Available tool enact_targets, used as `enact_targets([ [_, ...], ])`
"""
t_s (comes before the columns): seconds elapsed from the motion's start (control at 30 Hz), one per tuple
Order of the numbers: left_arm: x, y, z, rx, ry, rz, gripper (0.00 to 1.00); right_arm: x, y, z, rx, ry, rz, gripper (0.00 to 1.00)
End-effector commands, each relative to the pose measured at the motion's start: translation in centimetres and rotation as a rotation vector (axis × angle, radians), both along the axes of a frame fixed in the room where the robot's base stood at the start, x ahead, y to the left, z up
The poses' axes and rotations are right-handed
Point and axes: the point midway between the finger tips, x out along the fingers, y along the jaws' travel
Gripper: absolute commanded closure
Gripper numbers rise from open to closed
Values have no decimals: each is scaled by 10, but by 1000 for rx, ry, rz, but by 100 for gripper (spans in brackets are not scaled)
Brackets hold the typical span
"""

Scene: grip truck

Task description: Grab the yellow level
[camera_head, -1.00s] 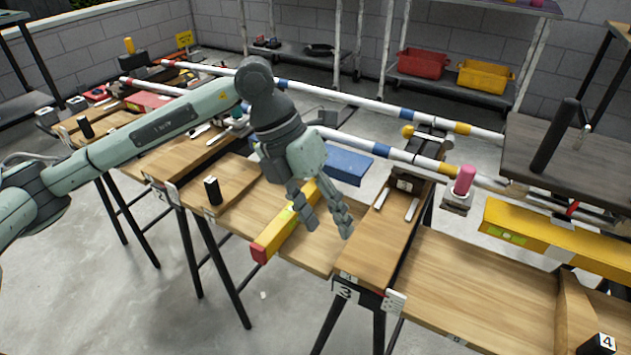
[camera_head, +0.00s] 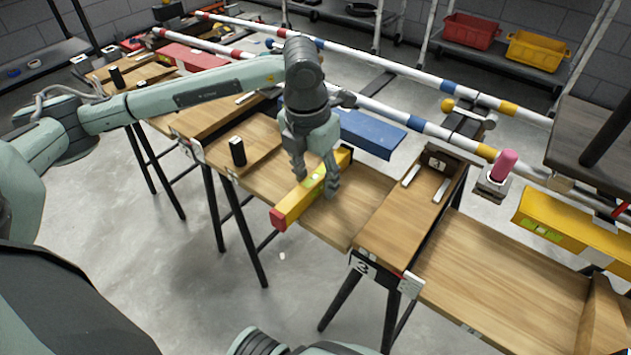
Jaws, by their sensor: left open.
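The yellow level (camera_head: 296,204) lies on a wooden table section in the middle of the head view. It has a red end cap toward me, a green vial patch and a dark far end. My left gripper (camera_head: 317,188) points down over the level. Its fingers are open, one on each side of the level's middle. I cannot tell whether they touch it. My right gripper is not in view.
A black upright block (camera_head: 237,151) stands left of the level. A blue piece (camera_head: 369,132) is behind it. A larger yellow beam (camera_head: 577,228) sits at the right. Red-, white- and blue-banded poles (camera_head: 385,109) run behind the tables.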

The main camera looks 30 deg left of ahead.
Motion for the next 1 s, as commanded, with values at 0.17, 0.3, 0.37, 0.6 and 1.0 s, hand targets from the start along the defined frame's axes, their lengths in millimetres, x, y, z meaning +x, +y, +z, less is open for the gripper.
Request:
enact_targets([
  [0.17, 0, 0, 0, 0, 0, -1, 57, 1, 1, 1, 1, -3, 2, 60],
  [0.3, 0, 0, 0, -1, 0, -1, 74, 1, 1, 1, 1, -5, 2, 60],
  [0.37, 0, 0, 1, -1, 0, -1, 82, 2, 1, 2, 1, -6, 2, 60],
  [0.6, 0, 0, 1, -1, -1, -1, 100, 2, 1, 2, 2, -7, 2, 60],
  [1.0, 3, 4, 2, 0, -1, 0, 100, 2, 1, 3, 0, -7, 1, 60],
])
